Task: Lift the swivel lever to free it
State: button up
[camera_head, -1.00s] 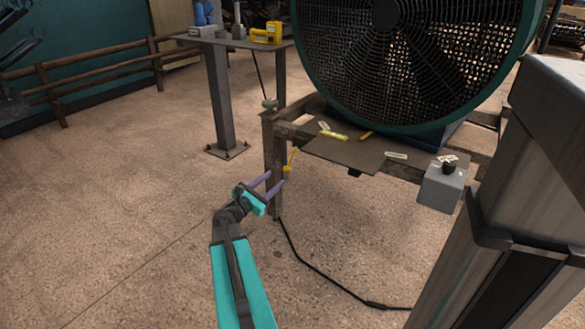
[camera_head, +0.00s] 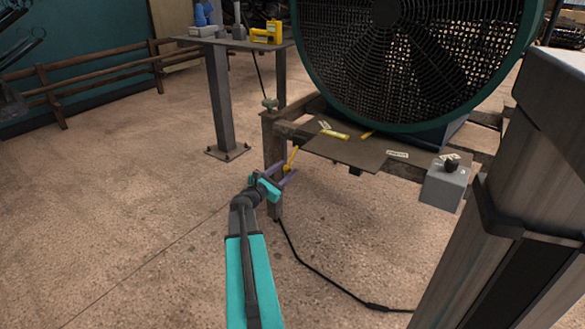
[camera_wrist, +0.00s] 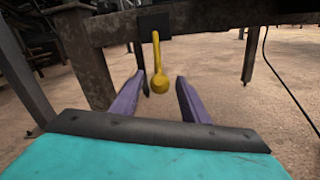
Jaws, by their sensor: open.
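The swivel lever is a yellow bar with a round knob at its lower end. It shows in the wrist view (camera_wrist: 159,68), hanging down from a dark mounting plate on the rack's beam. In the head view the lever (camera_head: 291,158) is at the front left corner of the rack. My gripper (camera_head: 286,175) is at this corner, with its purple fingers beside the lever's lower end. In the wrist view my gripper (camera_wrist: 158,90) is open, and the knob appears between its two fingertips. No contact with the fingers is visible; the depth between them is hard to tell.
The rack's rusty leg (camera_wrist: 85,60) stands left of the lever. A large round fan (camera_head: 390,60) is on the rack, with a grey control box (camera_head: 443,186) at its right. A black cable (camera_head: 310,262) lies on the floor. Open floor spreads to the left.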

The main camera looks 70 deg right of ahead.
jog(key=shift+b+x, duration=0.7)
jog(key=shift+x, duration=2.05)
grip_shut()
